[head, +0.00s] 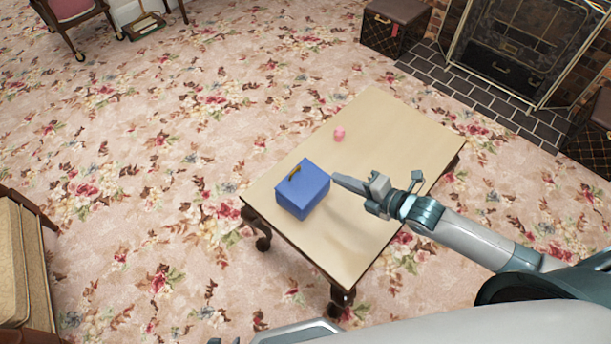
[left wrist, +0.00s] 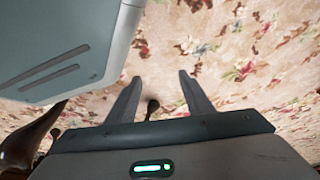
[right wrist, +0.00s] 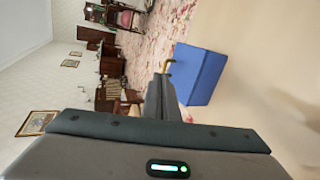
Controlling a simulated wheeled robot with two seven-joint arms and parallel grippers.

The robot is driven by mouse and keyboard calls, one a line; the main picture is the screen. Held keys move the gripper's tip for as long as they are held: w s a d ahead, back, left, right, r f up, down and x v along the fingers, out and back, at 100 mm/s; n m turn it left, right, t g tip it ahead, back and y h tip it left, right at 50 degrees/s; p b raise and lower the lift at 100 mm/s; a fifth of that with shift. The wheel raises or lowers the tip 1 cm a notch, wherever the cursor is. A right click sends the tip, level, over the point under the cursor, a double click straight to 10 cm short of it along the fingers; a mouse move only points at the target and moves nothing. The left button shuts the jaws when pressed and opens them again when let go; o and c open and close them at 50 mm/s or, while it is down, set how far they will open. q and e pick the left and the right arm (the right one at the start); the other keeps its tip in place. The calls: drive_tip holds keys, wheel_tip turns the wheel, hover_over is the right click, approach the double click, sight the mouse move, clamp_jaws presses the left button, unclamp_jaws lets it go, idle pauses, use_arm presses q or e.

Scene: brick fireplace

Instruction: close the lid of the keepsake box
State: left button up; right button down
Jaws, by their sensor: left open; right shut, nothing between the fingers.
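The blue keepsake box (head: 302,189) stands on the light wooden table (head: 385,130), near its left edge. Its top looks flat and down, with a gold handle or clasp (head: 294,173) on it. The box (right wrist: 204,76) and the gold piece (right wrist: 169,65) also show in the right wrist view. My right gripper (head: 336,178) is shut and empty, its tips close beside the box's right upper edge; I cannot tell whether they touch. My left gripper (left wrist: 160,78) is open and empty above the carpet, with its fingers apart in the left wrist view.
A small pink object (head: 339,134) lies on the table behind the box. A fireplace screen (head: 515,45) and a brown case (head: 395,27) stand at the back right. Chairs stand at the left, on flowered carpet.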

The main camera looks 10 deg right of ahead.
use_arm(q)
drive_tip(key=shift+w+d+b, duration=0.25)
drive_tip(key=shift+w+b, duration=0.05)
drive_tip(key=shift+w, duration=0.45)
use_arm(e)
drive_tip(key=shift+s+a+f+m+g, duration=0.2)
drive_tip(key=shift+s+f+m+g, duration=0.15)
drive_tip(key=shift+s, duration=0.45)
drive_tip(key=shift+w+f, duration=0.1)
approach(296, 170)
drive_tip(key=x, duration=0.5)
drive_tip(key=shift+w+f+p, duration=0.15)
drive_tip(key=shift+f+p, duration=0.05)
drive_tip(key=shift+p, duration=0.2)
use_arm(q)
drive_tip(key=shift+w+d+r+t, duration=0.15)
drive_tip(key=shift+w+d+t, duration=0.15)
drive_tip(key=shift+w+d, duration=0.1)
use_arm(e)
drive_tip(key=shift+w+a+f, duration=0.2)
drive_tip(key=shift+w+a, duration=0.05)
drive_tip(key=shift+w, duration=0.05)
use_arm(q)
drive_tip(key=shift+r, duration=0.1)
